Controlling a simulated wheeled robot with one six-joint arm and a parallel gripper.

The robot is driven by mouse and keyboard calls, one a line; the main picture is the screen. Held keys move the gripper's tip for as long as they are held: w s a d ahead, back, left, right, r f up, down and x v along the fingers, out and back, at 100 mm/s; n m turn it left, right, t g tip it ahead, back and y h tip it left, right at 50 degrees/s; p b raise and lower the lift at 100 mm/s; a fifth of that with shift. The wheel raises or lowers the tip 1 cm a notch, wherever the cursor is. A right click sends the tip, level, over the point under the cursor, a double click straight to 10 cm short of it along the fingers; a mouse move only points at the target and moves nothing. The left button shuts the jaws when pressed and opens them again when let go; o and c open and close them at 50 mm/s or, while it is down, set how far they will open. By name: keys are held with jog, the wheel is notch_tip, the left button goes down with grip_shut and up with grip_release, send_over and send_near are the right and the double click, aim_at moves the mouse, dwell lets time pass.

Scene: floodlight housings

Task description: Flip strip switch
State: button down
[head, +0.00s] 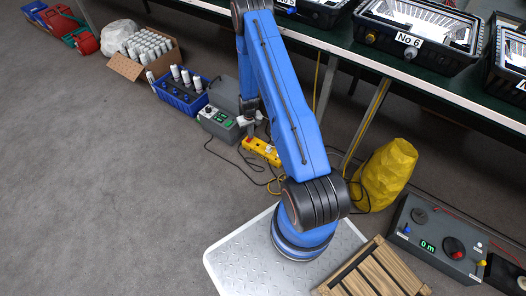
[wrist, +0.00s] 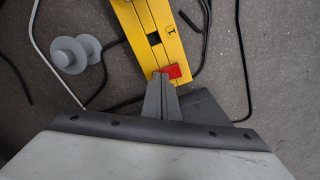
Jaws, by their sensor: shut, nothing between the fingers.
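A yellow power strip (wrist: 150,35) lies on the grey floor in the wrist view, with dark openings along it and a red switch (wrist: 171,72) at its near end. My gripper (wrist: 161,78) is shut and empty. Its fingertips are at the red switch's left edge; I cannot tell whether they touch it. In the head view the yellow strip (head: 262,151) lies left of my blue arm, and my gripper (head: 250,122) is above its left end. The switch is small and partly hidden there.
A grey box with a green display (head: 219,121) and a blue crate of bottles (head: 179,96) stand to the left. A yellow sack (head: 386,174) stands right of my arm. Cables (wrist: 244,60) lie around the strip. A table with floodlight housings (head: 419,30) is behind.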

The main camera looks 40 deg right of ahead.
notch_tip(320, 180, up, 7)
dwell(1.1)
jog(key=shift+r, duration=0.1)
dwell(0.3)
